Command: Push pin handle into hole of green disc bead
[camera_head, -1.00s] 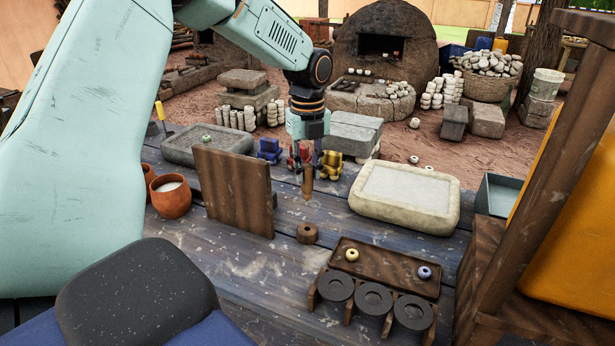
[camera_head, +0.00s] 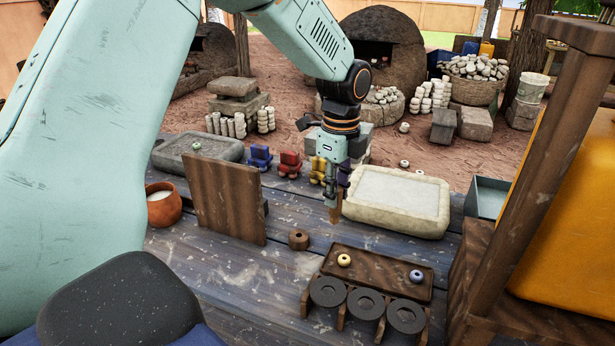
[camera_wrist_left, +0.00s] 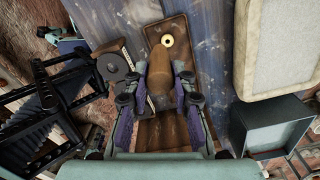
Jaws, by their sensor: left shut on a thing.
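My left gripper (camera_head: 336,197) is shut on a brown wooden pin handle (camera_head: 336,214), which hangs roughly upright in front of the white stone slab. In the left wrist view the tapered pin handle (camera_wrist_left: 160,75) sits between both fingers. I cannot tell its exact height above the table. A small green disc bead (camera_head: 196,146) lies on the grey stone slab at the back left, well away from the gripper. A yellow bead (camera_head: 344,260) and a blue bead (camera_head: 416,276) lie on a dark wooden tray (camera_head: 380,274). My right gripper is not in view.
A wooden board (camera_head: 228,198) stands upright at left. A brown block with a hole (camera_head: 299,239) stands before it. The white slab (camera_head: 397,203) is behind right. Blue, red (camera_head: 290,164) and yellow figures stand at the back. Dark discs (camera_head: 366,303) line the front.

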